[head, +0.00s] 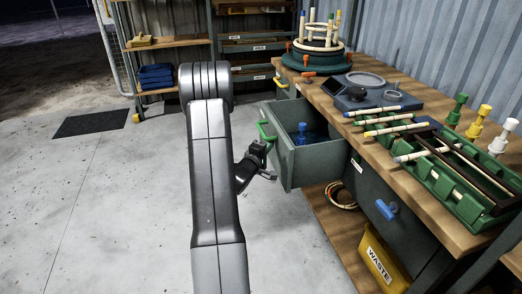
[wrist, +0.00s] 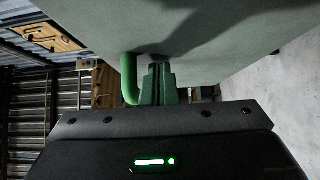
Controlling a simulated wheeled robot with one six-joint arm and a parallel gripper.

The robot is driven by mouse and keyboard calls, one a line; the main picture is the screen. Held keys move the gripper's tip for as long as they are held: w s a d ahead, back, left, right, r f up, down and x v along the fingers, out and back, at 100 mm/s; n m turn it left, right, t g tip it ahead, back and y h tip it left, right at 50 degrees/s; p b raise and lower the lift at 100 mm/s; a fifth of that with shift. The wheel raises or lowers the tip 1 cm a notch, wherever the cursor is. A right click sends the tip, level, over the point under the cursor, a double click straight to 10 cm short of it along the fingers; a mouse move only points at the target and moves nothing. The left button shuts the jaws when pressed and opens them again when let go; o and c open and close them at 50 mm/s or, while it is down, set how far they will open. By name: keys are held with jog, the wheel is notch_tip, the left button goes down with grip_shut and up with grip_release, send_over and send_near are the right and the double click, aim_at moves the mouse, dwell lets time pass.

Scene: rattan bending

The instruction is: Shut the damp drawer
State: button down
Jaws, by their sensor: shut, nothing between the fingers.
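The open drawer (head: 300,160) is a grey-green box sticking out from the workbench toward the left in the head view. A green bar handle (head: 265,132) is on its front, and a blue object (head: 302,132) is inside. My gripper (head: 268,174) is at the outer side of the drawer front, just below the handle. In the wrist view, the drawer front (wrist: 210,45) fills the upper part, and the green handle (wrist: 129,80) is just left of my gripper (wrist: 158,72). The fingers are shut, empty, and at or very near the front; contact is unclear.
The workbench top (head: 418,122) holds a green rack (head: 460,180) with rods, pegs and a round jig (head: 318,55). A lower drawer has a blue handle (head: 387,209). A yellow waste bin (head: 380,262) stands below.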

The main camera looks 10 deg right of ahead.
jog(key=shift+d, duration=0.1)
dwell(0.3)
jog(key=d+b, duration=0.3)
jog(key=d, duration=1.8)
jog(key=shift+w+d+r, duration=0.15)
jog(key=shift+w+d, duration=0.15)
jog(key=shift+d, duration=0.05)
jog(key=shift+d+r, duration=0.1)
jog(key=shift+r, duration=0.05)
